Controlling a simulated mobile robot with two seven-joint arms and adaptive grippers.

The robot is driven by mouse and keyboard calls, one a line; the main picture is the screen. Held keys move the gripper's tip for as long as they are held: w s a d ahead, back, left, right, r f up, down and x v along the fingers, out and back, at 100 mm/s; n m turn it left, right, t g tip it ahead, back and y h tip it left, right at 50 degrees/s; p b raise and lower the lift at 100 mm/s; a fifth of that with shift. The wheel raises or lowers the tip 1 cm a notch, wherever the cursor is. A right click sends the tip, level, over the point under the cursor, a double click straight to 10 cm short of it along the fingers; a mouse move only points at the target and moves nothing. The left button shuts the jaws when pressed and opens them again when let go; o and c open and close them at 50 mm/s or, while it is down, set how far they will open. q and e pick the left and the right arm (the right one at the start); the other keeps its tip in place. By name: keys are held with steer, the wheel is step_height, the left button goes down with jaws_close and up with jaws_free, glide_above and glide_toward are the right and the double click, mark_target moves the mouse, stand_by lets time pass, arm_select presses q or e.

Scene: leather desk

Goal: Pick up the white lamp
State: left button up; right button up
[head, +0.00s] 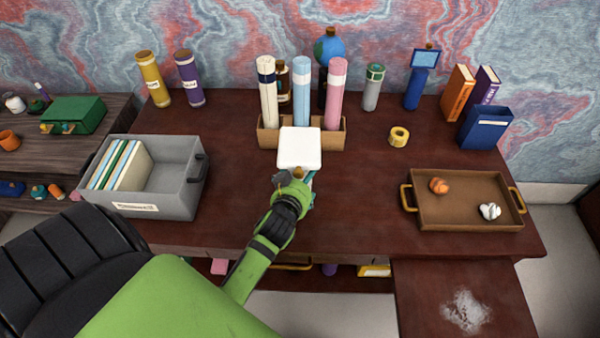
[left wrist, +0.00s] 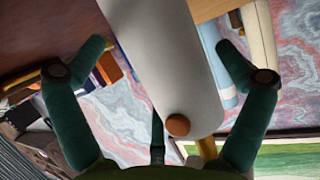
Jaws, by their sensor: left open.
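The white lamp (head: 300,147) shows in the head view as a white square head at the middle of the desk, in front of the brown holder of rolls. The lower part of the lamp is hidden behind my left gripper (head: 296,181). In the left wrist view, the white lamp (left wrist: 165,60) is a long pale body with a brown knob, lying between the spread teal fingers of my left gripper (left wrist: 162,60). The fingers are open, with visible gaps beside the lamp. My right gripper is in neither view.
A brown holder (head: 333,136) with tall rolls stands just behind the lamp. A grey bin (head: 183,178) with folders is at left. A brown tray (head: 465,187) and a yellow tape roll (head: 399,136) are at right. Desk between lamp and tray is clear.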

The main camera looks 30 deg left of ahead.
arm_select(q)
steer(key=shift+w+a+f, duration=0.15)
steer(key=shift+w+f, duration=0.1)
steer(key=shift+w, duration=0.35)
steer(key=c, duration=1.4)
steer(key=shift+r, duration=0.1)
steer(key=shift+c, duration=0.2)
